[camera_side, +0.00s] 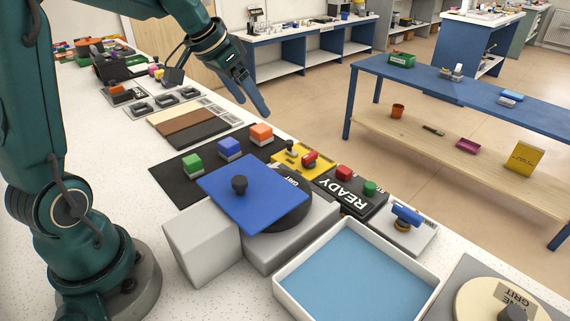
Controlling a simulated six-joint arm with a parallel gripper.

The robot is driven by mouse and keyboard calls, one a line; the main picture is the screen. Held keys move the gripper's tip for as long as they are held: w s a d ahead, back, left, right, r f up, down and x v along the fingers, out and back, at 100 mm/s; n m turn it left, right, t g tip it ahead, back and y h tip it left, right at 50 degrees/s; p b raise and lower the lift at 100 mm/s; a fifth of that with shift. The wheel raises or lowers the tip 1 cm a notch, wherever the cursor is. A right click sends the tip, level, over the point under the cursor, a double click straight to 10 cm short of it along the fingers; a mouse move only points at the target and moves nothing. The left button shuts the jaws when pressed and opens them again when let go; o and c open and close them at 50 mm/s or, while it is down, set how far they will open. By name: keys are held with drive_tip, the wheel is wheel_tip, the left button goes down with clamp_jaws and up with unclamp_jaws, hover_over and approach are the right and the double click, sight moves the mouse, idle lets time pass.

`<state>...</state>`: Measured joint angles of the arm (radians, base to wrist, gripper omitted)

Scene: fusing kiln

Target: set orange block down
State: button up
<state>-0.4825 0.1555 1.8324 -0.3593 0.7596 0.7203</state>
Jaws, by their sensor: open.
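The orange block (261,131) sits upright on a small pale base at the far right of the black mat (178,183). My gripper (254,103) is open and empty, with its two blue-grey fingers pointing down and to the right. It appears above and behind the orange block in the picture, apart from it.
A blue plate with a black knob (222,195) lies over a grey box. A yellow panel (285,160), a READY button box (352,206) and a blue-bottomed white tray (431,274) stand to the right. Colour strips (186,124) lie behind the mat.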

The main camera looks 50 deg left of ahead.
drive_tip(key=s+d, duration=0.4)
drive_tip(key=s, duration=0.2)
drive_tip(key=s+d, duration=0.4)
drive_tip(key=s, duration=0.2)
drive_tip(key=s+d, duration=0.3)
drive_tip(key=s, duration=0.3)
drive_tip(key=shift+s+d+f, duration=0.1)
drive_tip(key=shift+d+f, duration=0.25)
drive_tip(key=shift+d, duration=0.05)
